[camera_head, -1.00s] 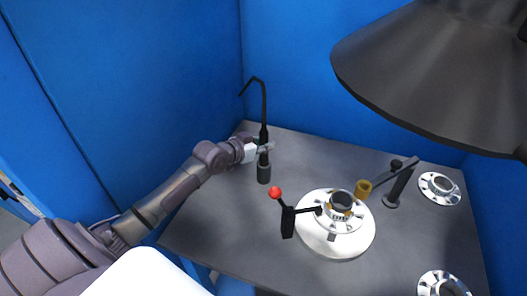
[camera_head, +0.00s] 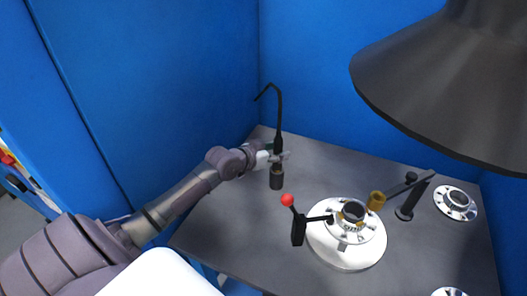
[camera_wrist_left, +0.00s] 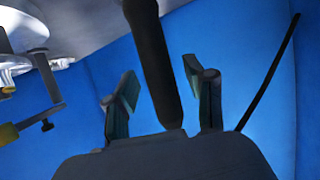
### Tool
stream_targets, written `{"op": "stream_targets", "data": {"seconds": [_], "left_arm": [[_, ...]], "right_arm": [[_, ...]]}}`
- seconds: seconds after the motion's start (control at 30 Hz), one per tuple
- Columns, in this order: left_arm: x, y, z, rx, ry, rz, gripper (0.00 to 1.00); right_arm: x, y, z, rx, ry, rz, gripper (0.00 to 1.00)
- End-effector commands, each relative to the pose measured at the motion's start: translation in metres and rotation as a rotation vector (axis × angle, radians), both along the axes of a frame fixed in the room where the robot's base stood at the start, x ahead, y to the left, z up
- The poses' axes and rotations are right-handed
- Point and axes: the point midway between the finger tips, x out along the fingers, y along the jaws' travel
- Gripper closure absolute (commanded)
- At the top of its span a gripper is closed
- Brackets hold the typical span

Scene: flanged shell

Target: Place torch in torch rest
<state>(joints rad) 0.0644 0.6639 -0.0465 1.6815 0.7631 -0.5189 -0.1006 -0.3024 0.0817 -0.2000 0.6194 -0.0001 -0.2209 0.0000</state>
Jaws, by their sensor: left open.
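The torch (camera_head: 279,125) is a slim black upright tool with a bent neck at its top, standing at the back left of the table. Its lower end meets a short dark cylinder (camera_head: 276,179), which looks like the torch rest; how deep it sits cannot be told. My left gripper (camera_head: 280,156) is at the torch's lower part. In the left wrist view the torch's dark shaft (camera_wrist_left: 152,55) passes between the two separated fingers of that gripper (camera_wrist_left: 162,88), with a gap visible on both sides. My right gripper is not in view.
A dark stand (camera_head: 405,213), a brass piece (camera_head: 376,201) and a loose flange (camera_head: 456,204) are to the right. A big grey hood (camera_head: 440,85) hangs above.

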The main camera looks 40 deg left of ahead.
Motion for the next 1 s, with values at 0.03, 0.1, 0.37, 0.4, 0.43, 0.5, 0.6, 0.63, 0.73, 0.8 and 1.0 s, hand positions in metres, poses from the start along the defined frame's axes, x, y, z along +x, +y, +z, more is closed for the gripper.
{"op": "stream_targets", "data": {"seconds": [0.03, 0.1, 0.37, 0.4, 0.43, 0.5, 0.6, 0.63, 0.73, 0.8, 1.0], "left_arm": [[-0.008, 0.001, 0.009, 0.001, 0.003, 0.000, 0.46], [-0.020, 0.003, 0.016, 0.001, 0.004, -0.001, 0.46], [-0.070, 0.011, 0.037, 0.001, 0.005, -0.001, 0.46], [-0.076, 0.012, 0.039, 0.002, 0.005, -0.002, 0.46], [-0.080, 0.012, 0.040, 0.001, 0.004, -0.001, 0.46], [-0.088, 0.014, 0.042, 0.001, 0.003, -0.001, 0.46], [-0.096, 0.015, 0.045, 0.001, 0.002, -0.001, 0.46], [-0.098, 0.015, 0.045, 0.001, 0.001, -0.001, 0.46], [-0.100, 0.016, 0.045, -0.001, -0.001, -0.001, 0.46], [-0.101, 0.016, 0.045, -0.001, -0.002, -0.001, 0.46], [-0.100, 0.016, 0.044, -0.001, -0.002, -0.001, 0.46]], "right_arm": [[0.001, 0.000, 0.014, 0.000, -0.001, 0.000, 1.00], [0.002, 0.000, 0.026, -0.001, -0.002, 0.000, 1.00], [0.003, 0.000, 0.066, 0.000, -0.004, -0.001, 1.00], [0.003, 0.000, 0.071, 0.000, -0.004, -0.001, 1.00], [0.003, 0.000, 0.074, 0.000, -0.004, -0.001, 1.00], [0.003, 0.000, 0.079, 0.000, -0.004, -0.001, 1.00], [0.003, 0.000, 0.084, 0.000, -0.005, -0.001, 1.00], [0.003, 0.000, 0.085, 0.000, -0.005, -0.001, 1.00], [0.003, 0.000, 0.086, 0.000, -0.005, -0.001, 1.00], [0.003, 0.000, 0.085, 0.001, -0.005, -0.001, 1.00], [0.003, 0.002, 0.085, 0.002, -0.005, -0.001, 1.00]]}}
